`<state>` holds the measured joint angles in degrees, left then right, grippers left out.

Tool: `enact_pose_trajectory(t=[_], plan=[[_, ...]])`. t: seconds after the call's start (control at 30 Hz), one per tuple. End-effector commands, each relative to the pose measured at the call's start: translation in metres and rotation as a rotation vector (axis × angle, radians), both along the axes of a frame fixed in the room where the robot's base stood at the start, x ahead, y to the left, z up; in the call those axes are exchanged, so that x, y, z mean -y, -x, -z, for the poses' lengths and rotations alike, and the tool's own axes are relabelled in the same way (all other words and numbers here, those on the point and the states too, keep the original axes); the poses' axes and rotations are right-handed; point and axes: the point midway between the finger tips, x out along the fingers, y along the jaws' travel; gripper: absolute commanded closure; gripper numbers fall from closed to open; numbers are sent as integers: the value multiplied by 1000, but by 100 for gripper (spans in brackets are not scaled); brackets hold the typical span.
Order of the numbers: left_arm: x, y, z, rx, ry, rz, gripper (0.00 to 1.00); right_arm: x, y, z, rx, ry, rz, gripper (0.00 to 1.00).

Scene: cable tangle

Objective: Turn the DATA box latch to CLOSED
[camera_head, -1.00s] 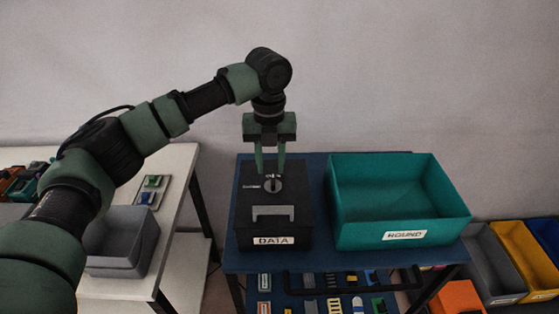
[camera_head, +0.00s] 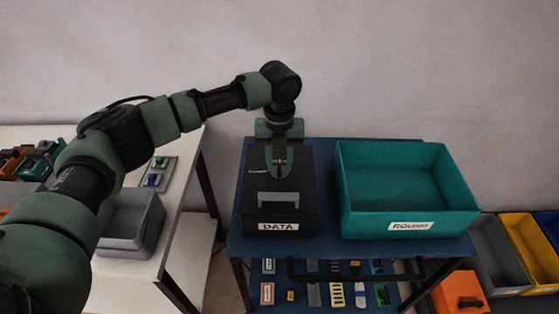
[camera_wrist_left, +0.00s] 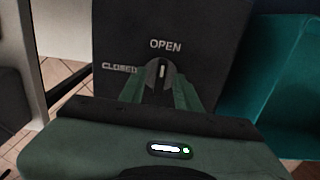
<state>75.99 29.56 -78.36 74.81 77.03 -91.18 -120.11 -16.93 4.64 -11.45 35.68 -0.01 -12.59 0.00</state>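The black DATA box (camera_head: 292,209) stands on the blue table, with a handle bar and a white label on its front part. Its latch (camera_wrist_left: 162,72) is a small dark knob with a white mark on the box top. In the left wrist view the mark points up at the word OPEN (camera_wrist_left: 165,46); the word CLOSED (camera_wrist_left: 119,69) is to its left. My left gripper (camera_head: 279,174) points down over the latch. Its two green fingers stand apart, one on each side of the knob; contact is not clear. My right gripper is out of view.
A white table (camera_head: 127,275) with a grey bin (camera_head: 130,222) is on the left. Grey, yellow and blue bins and an orange box (camera_head: 460,293) are low on the right.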

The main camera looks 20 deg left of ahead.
Motion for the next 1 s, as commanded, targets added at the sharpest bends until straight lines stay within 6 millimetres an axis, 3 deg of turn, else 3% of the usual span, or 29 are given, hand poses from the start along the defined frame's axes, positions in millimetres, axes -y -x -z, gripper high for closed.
enact_pose_trajectory(t=[0.1, 0.2, 0.23, 0.63, 1.0], plan=[[0, 0, 0, 0, 0, 0, 67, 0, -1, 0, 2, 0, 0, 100], [0, 0, 0, 0, 0, 0, 95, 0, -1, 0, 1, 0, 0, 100], [0, 0, 0, 0, 0, 0, 100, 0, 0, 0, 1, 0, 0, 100], [0, 0, -2, -2, 1, -36, 100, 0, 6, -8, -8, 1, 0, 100], [0, 1, -6, -5, 1, -282, 100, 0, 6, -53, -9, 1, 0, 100]])
